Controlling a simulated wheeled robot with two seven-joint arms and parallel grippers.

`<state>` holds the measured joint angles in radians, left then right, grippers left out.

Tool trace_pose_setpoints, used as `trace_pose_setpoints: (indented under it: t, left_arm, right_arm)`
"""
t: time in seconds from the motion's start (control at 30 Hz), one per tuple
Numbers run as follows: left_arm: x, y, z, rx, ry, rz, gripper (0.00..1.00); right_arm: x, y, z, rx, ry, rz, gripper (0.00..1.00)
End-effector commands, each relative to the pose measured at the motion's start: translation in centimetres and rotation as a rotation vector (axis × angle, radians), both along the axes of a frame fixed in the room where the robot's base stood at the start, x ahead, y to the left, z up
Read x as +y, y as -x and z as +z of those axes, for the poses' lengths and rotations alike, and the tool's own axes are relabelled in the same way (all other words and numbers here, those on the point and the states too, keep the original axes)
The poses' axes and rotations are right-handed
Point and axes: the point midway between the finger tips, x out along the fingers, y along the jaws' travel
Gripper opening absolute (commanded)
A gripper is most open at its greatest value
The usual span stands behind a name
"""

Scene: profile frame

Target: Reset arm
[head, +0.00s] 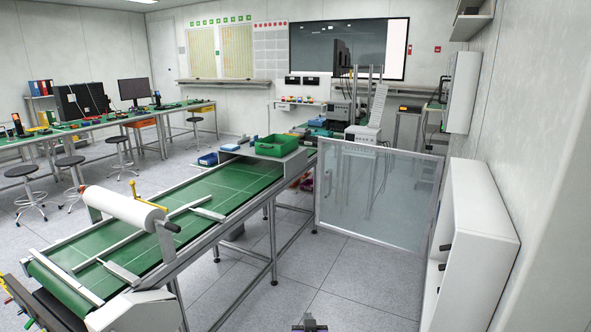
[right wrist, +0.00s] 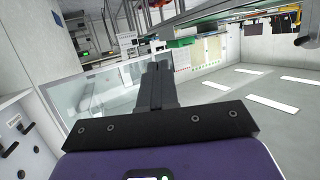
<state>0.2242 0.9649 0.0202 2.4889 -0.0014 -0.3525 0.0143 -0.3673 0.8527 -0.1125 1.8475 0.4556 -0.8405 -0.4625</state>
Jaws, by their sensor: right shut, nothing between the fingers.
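My right gripper (head: 310,323) shows at the bottom edge of the head view, low over the grey floor. It also fills the middle of the right wrist view (right wrist: 157,72), where its two dark fingers are together with nothing between them. It touches nothing that I can see. My left gripper is not in the head view. The right wrist view is tilted, with the room turned nearly upside down.
A green conveyor (head: 230,183) with a white roll (head: 125,208) stands on the left. A framed clear panel (head: 375,195) stands ahead, and a white cabinet (head: 475,240) on the right. Open floor (head: 325,265) lies between them. A green crate (head: 277,145) sits at the conveyor's far end.

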Motion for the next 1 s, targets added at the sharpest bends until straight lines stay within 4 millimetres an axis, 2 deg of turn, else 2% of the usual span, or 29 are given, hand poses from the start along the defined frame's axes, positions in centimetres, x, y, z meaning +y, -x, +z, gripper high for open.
trace_pose_setpoints:
  t: [0.03, 0.17, 0.2, 0.27, 0.3, 0.37, 0.4, 0.47, 0.5, 0.6, 0.7, 0.8, 1.0]
  left_arm:
    - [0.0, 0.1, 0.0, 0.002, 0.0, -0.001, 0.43]
    - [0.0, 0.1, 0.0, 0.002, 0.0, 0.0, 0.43]
    - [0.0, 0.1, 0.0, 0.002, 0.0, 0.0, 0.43]
    - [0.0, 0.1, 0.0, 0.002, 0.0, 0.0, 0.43]
    - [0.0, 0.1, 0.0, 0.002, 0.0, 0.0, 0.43]
    - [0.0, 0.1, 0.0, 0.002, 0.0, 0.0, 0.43]
    - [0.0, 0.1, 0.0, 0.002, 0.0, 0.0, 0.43]
    - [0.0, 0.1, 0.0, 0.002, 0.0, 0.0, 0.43]
    - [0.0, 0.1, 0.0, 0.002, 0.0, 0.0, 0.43]
    - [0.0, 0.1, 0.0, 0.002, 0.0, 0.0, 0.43]
    - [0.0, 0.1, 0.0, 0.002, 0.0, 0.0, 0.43]
    - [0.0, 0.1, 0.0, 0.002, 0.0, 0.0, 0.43]
    - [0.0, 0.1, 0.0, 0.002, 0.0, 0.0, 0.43]
  right_arm:
    - [-0.8, 0.9, -2.3, 0.058, -0.007, 0.006, 0.0]
    - [-2.9, 4.6, -8.7, 0.24, -0.044, 0.024, 0.0]
    - [-3.6, 6.3, -11.0, 0.312, -0.062, 0.027, 0.0]
    - [-4.6, 9.3, -14.4, 0.426, -0.095, 0.033, 0.0]
    - [-5.2, 11.6, -16.4, 0.504, -0.12, 0.036, 0.0]
    - [-5.9, 15.3, -19.2, 0.624, -0.162, 0.038, 0.0]
    - [-6.2, 17.9, -20.8, 0.705, -0.191, 0.038, 0.0]
    - [-6.6, 21.9, -22.7, 0.821, -0.237, 0.036, 0.0]
    - [-6.7, 24.5, -23.6, 0.894, -0.268, 0.034, 0.0]
    - [-6.6, 30.3, -25.0, 1.053, -0.339, 0.032, 0.0]
    - [-6.4, 34.4, -25.4, 1.167, -0.392, 0.028, 0.0]
    - [-6.2, 36.8, -25.4, 1.232, -0.421, 0.027, 0.0]
    - [-6.1, 37.6, -25.4, 1.256, -0.432, 0.028, 0.0]
